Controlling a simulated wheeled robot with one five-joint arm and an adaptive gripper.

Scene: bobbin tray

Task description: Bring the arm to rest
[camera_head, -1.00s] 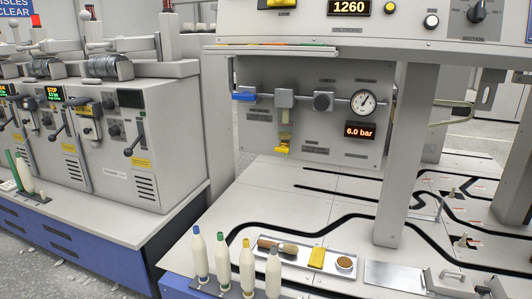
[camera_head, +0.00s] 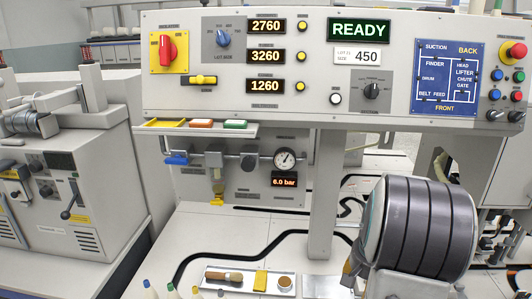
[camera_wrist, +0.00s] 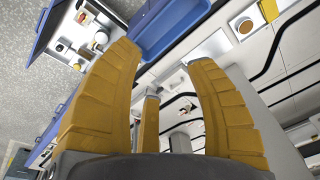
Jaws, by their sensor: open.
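My gripper (camera_wrist: 165,72) shows in the wrist view with its yellow ribbed fingers spread apart. Nothing is between them. A blue open bin (camera_wrist: 165,28) lies beyond the fingertips in the picture, and I see no contact with it. The gripper does not show in the head view.
In the head view a control panel (camera_head: 300,108) with a READY display spans the top. Below it are a pressure gauge (camera_head: 284,159), a grey post (camera_head: 323,200) and a small tray (camera_head: 214,273) on the worktop. Bobbins stand at the bottom edge. A grey machine (camera_head: 60,190) is at left.

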